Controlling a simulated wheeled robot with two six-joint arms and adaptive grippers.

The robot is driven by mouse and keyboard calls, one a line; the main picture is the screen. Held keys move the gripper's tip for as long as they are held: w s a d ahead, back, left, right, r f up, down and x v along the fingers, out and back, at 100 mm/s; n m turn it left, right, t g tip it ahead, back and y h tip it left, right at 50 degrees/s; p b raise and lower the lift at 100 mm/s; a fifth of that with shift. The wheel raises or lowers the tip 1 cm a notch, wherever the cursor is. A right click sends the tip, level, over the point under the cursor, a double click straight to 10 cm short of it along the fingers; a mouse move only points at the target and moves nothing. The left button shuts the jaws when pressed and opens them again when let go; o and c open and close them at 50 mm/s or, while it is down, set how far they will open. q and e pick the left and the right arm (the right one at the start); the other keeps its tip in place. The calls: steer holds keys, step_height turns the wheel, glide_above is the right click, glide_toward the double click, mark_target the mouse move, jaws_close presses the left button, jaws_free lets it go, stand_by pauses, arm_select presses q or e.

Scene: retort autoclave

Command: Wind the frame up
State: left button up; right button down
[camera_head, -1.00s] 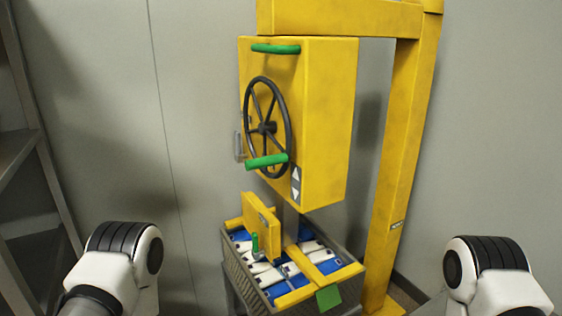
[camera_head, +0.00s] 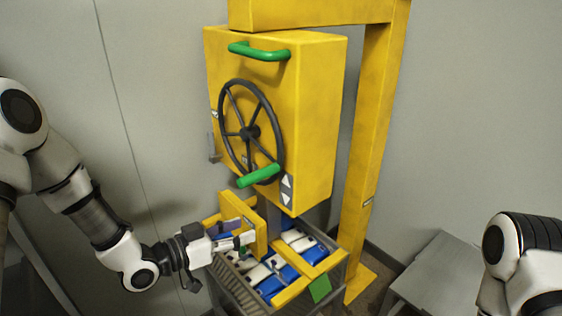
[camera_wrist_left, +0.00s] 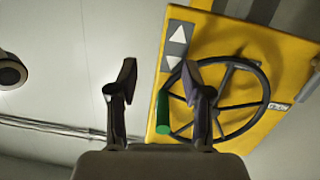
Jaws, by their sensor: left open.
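A yellow winch box (camera_head: 310,110) hangs on a yellow post and carries a black spoked handwheel (camera_head: 250,132). A green crank handle (camera_head: 258,176) sticks out at the wheel's bottom. Below, the yellow frame (camera_head: 322,264) lies over a basket, with an upright yellow plate (camera_head: 238,212) on it. My left gripper (camera_head: 238,236) is open and empty, in front of the plate and lower than the crank handle. In the left wrist view, the crank handle (camera_wrist_left: 163,112) shows beyond the open left gripper (camera_wrist_left: 163,85), close to its right finger in the picture. My right gripper is out of view.
The grey basket (camera_head: 222,285) holds several blue and white packs. A fixed green bar (camera_head: 258,52) is at the box top, and an up/down arrow label (camera_head: 287,188) is beside the wheel. A grey table (camera_head: 435,278) stands at right. The wall (camera_head: 150,80) is behind.

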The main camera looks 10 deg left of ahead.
arm_select(q)
steer(key=t, duration=0.2)
glide_toward(260, 175)
steer(key=w, duration=0.1)
steer(key=w+d+p, duration=0.1)
steer(key=w, duration=0.1)
steer(key=shift+f, duration=0.15)
steer(key=p+x, duration=0.1)
steer(key=x, duration=0.5)
steer(key=shift+w+d+f+p, duration=0.15)
steer(key=shift+w+f+p, duration=0.05)
steer(key=shift+w+p, duration=0.2)
steer(key=shift+w+d, duration=0.25)
steer(key=shift+d, duration=0.2)
steer(key=shift+a, duration=0.15)
steer(key=c, duration=0.6)
jaws_close()
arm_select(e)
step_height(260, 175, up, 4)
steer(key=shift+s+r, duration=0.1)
